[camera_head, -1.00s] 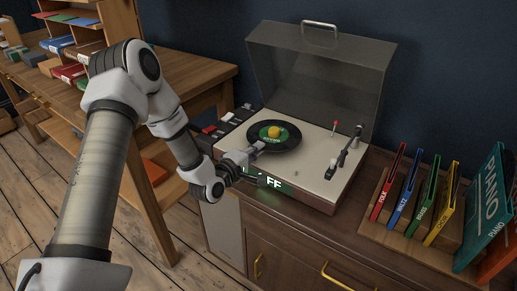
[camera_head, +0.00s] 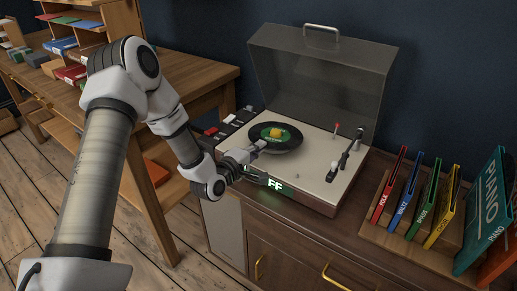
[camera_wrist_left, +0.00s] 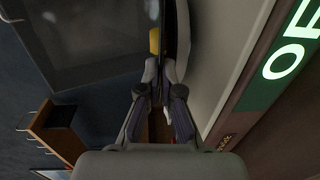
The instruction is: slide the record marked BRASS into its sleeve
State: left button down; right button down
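The black record (camera_head: 290,146) with a green label lies at the turntable, a yellow centre piece (camera_head: 276,132) in its middle. Its lettering is too small to read. The record shows nearly edge-on in the left wrist view (camera_wrist_left: 178,30). My left gripper (camera_head: 262,146) is at the record's near-left rim. In the wrist view its fingertips (camera_wrist_left: 160,72) are close together and appear closed on the rim. I cannot tell whether the record is clear of the platter. The green BRASS sleeve (camera_head: 424,205) stands upright in the wooden rack at the right. My right gripper is not in view.
The turntable (camera_head: 312,175) has its lid (camera_head: 320,80) raised, a tonearm (camera_head: 345,155) at the right and a lit green sign (camera_head: 275,184). Red, blue and yellow sleeves (camera_head: 443,215) flank the green one. A large PIANO sleeve (camera_head: 490,215) leans at far right.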

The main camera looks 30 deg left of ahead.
pick_arm(q)
jog(key=shift+r, duration=0.2)
jog(key=shift+r, duration=0.45)
jog(key=shift+r+p, duration=0.1)
jog(key=shift+p, duration=0.25)
jog(key=shift+r, duration=0.35)
dwell(0.3)
jog(key=shift+r+p, duration=0.4)
jog(key=shift+r, duration=0.05)
notch_tip(320, 180, up, 4)
jog(key=p, duration=0.2)
jog(key=shift+p, duration=0.4)
